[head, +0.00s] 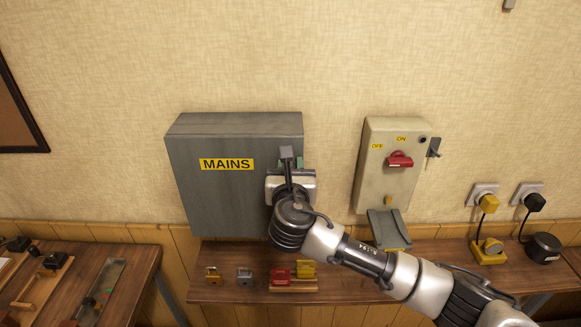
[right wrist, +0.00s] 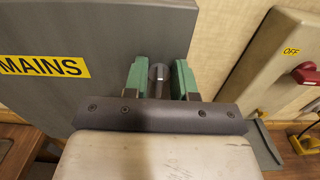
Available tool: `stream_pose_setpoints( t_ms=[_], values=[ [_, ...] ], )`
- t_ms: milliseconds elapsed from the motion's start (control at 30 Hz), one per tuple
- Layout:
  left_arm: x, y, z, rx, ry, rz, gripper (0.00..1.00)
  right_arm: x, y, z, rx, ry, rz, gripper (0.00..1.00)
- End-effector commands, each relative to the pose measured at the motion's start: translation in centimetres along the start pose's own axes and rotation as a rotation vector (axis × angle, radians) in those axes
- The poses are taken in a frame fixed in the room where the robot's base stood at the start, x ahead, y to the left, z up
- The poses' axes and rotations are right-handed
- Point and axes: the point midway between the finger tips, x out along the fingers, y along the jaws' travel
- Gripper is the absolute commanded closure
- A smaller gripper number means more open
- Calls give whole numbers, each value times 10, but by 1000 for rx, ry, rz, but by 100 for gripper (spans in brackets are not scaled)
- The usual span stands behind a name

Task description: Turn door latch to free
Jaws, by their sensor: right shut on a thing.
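A grey cabinet (head: 222,195) with a yellow MAINS label (head: 226,164) hangs on the wall, its door closed as far as I can see. My right gripper (head: 290,163) is at the door's right edge, at about mid-height. In the right wrist view its two green fingers (right wrist: 158,82) stand either side of a small dark grey knob-like latch (right wrist: 158,73) and are shut on it. In the head view my own wrist hides the latch, and I cannot tell its turned angle. My left gripper is not in view.
A beige switch box (head: 378,180) with a red handle (head: 399,159) and OFF/ON labels stands to the right. Several padlocks, one of them red (head: 280,276), sit on the wooden bench (head: 225,290) below. Sockets with plugs (head: 488,204) are at far right.

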Motion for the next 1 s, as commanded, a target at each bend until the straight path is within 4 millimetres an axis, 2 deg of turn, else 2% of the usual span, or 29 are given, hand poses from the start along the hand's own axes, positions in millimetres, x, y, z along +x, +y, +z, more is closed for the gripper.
stream_pose_setpoints(
  t_ms=[367,1000],
  values=[
    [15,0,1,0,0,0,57,0,-2,-3,226,0,0,98],
    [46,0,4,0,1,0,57,0,-8,-6,834,0,1,98]
  ],
)
